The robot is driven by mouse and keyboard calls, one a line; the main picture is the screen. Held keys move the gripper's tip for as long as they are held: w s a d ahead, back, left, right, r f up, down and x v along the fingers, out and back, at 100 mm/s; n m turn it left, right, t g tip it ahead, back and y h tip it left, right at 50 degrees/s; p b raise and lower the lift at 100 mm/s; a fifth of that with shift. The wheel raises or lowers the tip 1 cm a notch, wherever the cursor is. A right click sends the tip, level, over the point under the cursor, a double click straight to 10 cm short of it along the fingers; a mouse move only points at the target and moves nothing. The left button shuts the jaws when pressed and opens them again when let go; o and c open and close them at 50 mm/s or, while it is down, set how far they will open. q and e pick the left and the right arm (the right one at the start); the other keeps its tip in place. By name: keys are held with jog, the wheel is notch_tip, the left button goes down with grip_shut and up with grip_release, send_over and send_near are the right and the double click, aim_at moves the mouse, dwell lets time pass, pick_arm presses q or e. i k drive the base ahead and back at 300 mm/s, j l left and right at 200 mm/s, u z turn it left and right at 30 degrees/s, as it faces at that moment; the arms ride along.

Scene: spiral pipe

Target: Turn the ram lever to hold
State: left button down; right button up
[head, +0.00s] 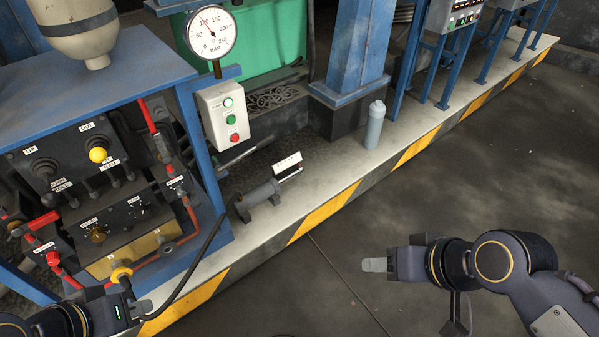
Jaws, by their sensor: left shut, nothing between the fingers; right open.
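The control panel (72,158) on the blue-framed machine at the left carries a black-knobbed lever (45,168) with an "UP" label above it. My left gripper (140,308) is shut and empty at the bottom left, below the panel and apart from both levers. My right gripper (375,265) is open and empty over the dark floor, far right of the machine.
Red-handled levers (52,259) and a lower box with dials (122,217) crowd the machine front. A black hose (203,253) runs close to my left gripper. A button box (224,116), a gauge (211,33) and a grey cylinder (375,126) stand beyond. The floor at right is clear.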

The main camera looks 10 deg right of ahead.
aim_at(99, 155)
jog(key=j+u, duration=0.35)
jog(key=i+j+u, duration=0.15)
jog(key=u, duration=0.15)
jog(key=i+j+u, duration=0.15)
jog(key=j+u, duration=0.2)
